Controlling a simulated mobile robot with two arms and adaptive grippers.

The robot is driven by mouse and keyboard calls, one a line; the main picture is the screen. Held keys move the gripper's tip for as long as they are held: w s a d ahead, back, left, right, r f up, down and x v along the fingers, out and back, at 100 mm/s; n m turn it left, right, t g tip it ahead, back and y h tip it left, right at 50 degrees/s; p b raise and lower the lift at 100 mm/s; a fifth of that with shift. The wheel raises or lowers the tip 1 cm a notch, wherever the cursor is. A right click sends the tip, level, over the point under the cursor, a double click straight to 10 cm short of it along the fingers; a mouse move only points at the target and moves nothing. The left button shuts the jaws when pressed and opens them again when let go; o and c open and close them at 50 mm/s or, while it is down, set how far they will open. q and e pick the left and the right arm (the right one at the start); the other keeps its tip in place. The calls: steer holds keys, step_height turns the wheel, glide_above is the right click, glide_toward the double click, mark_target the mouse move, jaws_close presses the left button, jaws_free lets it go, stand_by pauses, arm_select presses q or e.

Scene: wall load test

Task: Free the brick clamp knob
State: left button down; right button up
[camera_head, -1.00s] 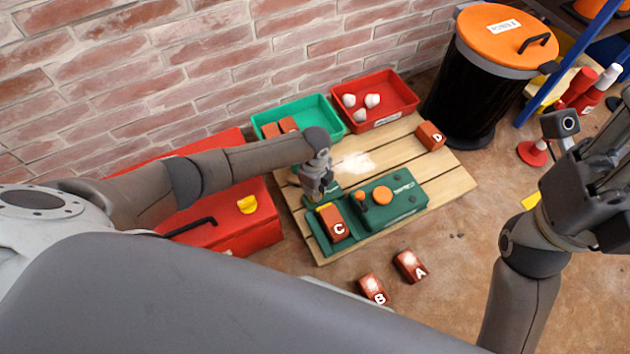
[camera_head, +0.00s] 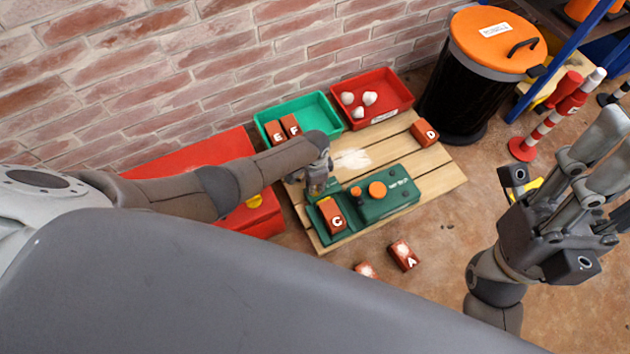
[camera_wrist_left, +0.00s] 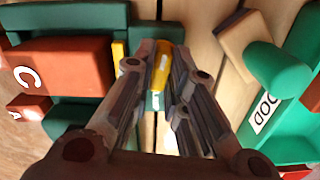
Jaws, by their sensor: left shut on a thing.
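A green fixture (camera_head: 398,197) on the wooden pallet holds red brick C (camera_head: 333,222); the brick also shows in the left wrist view (camera_wrist_left: 72,68). A yellow pad (camera_wrist_left: 119,64) stands against the brick's end. My left gripper (camera_head: 316,186) is at the fixture's back left end. In the left wrist view its fingers (camera_wrist_left: 160,85) are shut on a yellow piece, which looks like the clamp knob (camera_wrist_left: 162,66); the fingers hide part of it. My right gripper (camera_head: 590,150) is open and empty at the right, away from the fixture.
Brick A (camera_head: 404,256) and a partly hidden brick (camera_head: 366,270) lie on the floor. Brick D (camera_head: 424,132) is on the pallet (camera_head: 445,178). A green tray (camera_head: 322,110) holds bricks E and F; a red tray (camera_head: 398,91) holds white lumps. A black bin (camera_head: 460,95) stands behind.

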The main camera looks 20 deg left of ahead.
arm_select(q)
steer(key=shift+n+p, duration=0.3)
steer(key=shift+n, duration=0.7)
steer(key=c, duration=1.4)
jaws_free()
steer(key=shift+c, duration=0.2)
steer(key=shift+r, duration=0.15)
step_height(320, 180, up, 12)
